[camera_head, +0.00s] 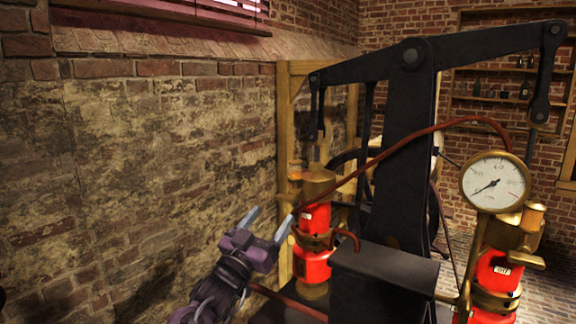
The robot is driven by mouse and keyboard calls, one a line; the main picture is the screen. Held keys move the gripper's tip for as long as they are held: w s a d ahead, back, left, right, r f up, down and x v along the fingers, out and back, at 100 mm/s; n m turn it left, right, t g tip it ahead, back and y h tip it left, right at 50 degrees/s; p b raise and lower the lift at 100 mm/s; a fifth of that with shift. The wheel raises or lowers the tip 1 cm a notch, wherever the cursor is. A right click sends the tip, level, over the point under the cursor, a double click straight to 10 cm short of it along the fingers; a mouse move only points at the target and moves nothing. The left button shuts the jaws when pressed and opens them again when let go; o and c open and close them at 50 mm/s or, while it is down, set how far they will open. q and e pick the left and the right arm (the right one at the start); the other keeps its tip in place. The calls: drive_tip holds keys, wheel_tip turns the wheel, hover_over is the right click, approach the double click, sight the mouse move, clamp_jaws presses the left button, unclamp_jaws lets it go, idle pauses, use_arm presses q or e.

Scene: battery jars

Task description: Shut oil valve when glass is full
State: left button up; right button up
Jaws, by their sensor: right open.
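My left gripper is not in view.
A black beam machine (410,130) stands between the cylinders, with a dark block (385,265) in front. A red-brown hose (400,148) arches across it. A round gauge (495,182) is at the right. A brick wall (140,150) fills the left.

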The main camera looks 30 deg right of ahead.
sight(286, 196)
drive_tip(key=shift+n, duration=0.6)
drive_tip(key=p+x, duration=0.1)
drive_tip(key=x, duration=0.1)
drive_tip(key=p+x, duration=0.1)
drive_tip(key=x, duration=0.1)
drive_tip(key=p+x, duration=0.1)
drive_tip(key=x, duration=0.1)
drive_tip(key=shift+s+r, duration=0.25)
drive_tip(key=shift+s, duration=0.1)
drive_tip(key=shift+w+d+r, duration=0.15)
drive_tip(key=shift+w+d, duration=0.1)
drive_tip(key=shift+d, duration=0.25)
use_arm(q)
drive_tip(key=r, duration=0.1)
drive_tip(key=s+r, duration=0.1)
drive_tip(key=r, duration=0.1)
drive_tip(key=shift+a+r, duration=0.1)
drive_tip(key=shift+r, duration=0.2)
